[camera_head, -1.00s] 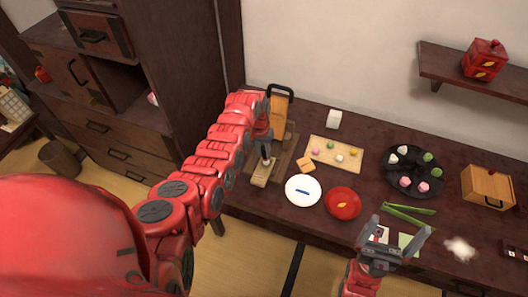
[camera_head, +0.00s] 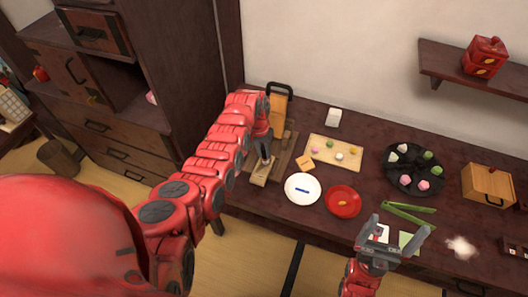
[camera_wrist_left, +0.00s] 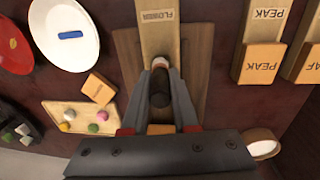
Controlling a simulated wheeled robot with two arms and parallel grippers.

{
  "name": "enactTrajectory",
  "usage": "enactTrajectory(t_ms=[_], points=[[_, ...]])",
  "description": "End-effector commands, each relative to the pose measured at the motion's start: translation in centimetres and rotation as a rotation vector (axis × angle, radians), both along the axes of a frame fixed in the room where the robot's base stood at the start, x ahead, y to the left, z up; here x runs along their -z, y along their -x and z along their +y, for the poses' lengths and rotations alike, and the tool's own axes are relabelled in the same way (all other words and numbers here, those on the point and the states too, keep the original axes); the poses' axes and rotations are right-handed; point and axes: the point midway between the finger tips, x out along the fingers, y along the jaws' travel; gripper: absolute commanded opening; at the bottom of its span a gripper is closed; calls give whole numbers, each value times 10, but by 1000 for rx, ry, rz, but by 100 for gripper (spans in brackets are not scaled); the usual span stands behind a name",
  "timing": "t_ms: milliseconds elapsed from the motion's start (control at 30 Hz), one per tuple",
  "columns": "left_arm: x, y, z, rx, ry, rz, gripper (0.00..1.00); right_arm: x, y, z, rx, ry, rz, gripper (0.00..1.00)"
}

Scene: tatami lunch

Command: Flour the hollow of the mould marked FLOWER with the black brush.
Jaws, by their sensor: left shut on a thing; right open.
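The mould marked FLOWER (camera_wrist_left: 158,28) is a pale wooden bar lying on a brown wooden board (camera_wrist_left: 126,52) in the left wrist view. In the head view the mould's pale end (camera_head: 260,174) shows below my left gripper (camera_head: 263,146). My left gripper (camera_wrist_left: 160,112) is shut on the black brush (camera_wrist_left: 160,88), whose pale tip (camera_wrist_left: 160,63) is over the mould's near part. The brush hides the hollow, and I cannot tell whether the tip touches it. My right gripper (camera_head: 388,241) is open and empty over the front of the table.
Moulds marked PEAK (camera_wrist_left: 264,25) lie to the right in the left wrist view, near a round pale bowl (camera_wrist_left: 263,146). A white plate (camera_head: 302,190), red plate (camera_head: 343,202), sweets board (camera_head: 333,153), black tray (camera_head: 413,170) and green tongs (camera_head: 408,214) stand to the right.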

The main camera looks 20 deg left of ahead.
Motion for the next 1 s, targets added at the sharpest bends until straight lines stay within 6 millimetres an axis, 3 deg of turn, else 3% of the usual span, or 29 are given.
enactTrajectory(t_ms=[600,1000], points=[[2,-4,2,0,0,-1,0,11,0,0,0,0,0,99],[-2,0,2,-1,0,-2,0,1,0,0,0,0,0,99]])
